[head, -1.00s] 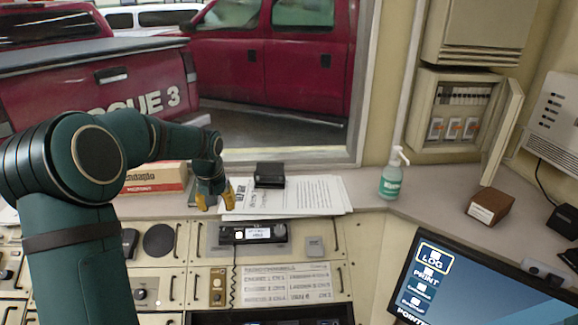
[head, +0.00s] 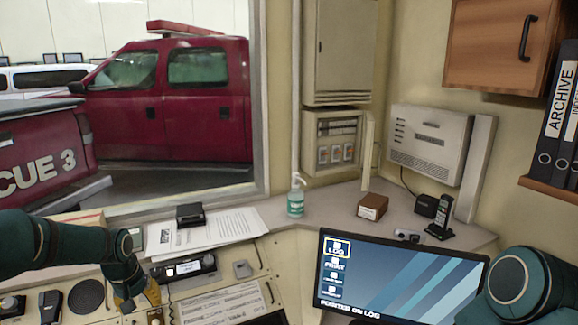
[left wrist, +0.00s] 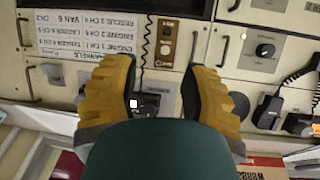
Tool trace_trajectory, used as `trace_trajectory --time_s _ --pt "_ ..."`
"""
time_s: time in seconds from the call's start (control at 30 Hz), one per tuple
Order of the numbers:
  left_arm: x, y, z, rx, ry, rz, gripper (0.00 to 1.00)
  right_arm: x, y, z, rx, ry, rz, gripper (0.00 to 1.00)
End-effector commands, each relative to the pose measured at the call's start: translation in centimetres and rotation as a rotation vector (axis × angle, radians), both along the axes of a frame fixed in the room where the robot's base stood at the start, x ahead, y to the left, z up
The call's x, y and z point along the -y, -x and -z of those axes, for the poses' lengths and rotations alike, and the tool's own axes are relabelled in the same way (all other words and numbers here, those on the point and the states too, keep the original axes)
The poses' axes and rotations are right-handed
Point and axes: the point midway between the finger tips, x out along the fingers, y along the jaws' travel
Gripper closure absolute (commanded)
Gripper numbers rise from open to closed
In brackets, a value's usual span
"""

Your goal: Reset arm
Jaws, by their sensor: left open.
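My left gripper (head: 138,298) is above the console's left part, just left of and in front of the radio unit (head: 185,268). In the left wrist view its two yellow ribbed fingers (left wrist: 160,80) stand wide apart with nothing held between them. Beyond them are the radio's coiled cord, a small brown switch plate (left wrist: 166,43) and the printed channel list (left wrist: 85,35). My right arm shows only as a teal link at the lower right of the head view; its gripper is out of the picture.
A monitor (head: 390,275) stands at front right. Papers (head: 205,232) with a black box (head: 190,214), a sanitizer bottle (head: 296,200), a brown box (head: 372,207) and a cordless phone (head: 440,218) line the ledge. A wooden cabinet (head: 500,45) hangs upper right.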

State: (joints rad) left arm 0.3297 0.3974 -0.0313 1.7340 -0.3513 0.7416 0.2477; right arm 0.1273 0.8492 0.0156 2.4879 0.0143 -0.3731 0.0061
Motion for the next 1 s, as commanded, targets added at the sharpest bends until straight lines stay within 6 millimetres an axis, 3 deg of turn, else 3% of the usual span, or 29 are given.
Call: trace_trajectory --time_s 0.03,0.17,0.27,0.4,0.5,0.7,0.8,1.0 --pt "2.6 0.0 2.7 -0.002 0.032 0.040 0.55 0.0 -0.1 0.2 0.001 0.000 0.000 0.53" --pt "8.9 0.7 8.5 0.017 0.111 0.118 0.55 0.0 -0.1 0.4 0.000 0.000 -0.001 0.53" --pt "14.1 2.5 12.8 0.027 0.170 0.168 0.55 0.0 0.0 0.6 -0.001 -0.001 -0.002 0.53" --pt "21.0 6.8 18.1 0.034 0.239 0.221 0.55 -0.1 0.1 0.8 -0.004 -0.001 -0.004 0.53" --pt "24.8 10.7 20.8 0.032 0.269 0.244 0.55 -0.1 0.1 0.9 -0.005 -0.001 -0.004 0.53" --pt "28.6 16.9 23.4 0.026 0.280 0.267 0.55 -0.1 0.2 1.1 -0.006 -0.001 -0.006 0.53" --pt "29.1 18.1 23.7 0.028 0.276 0.271 0.55 -0.1 0.2 1.2 -0.007 -0.002 -0.006 0.53" --pt "29.2 18.4 23.8 0.031 0.275 0.271 0.55 -0.1 0.2 1.1 -0.006 -0.001 -0.006 0.53"
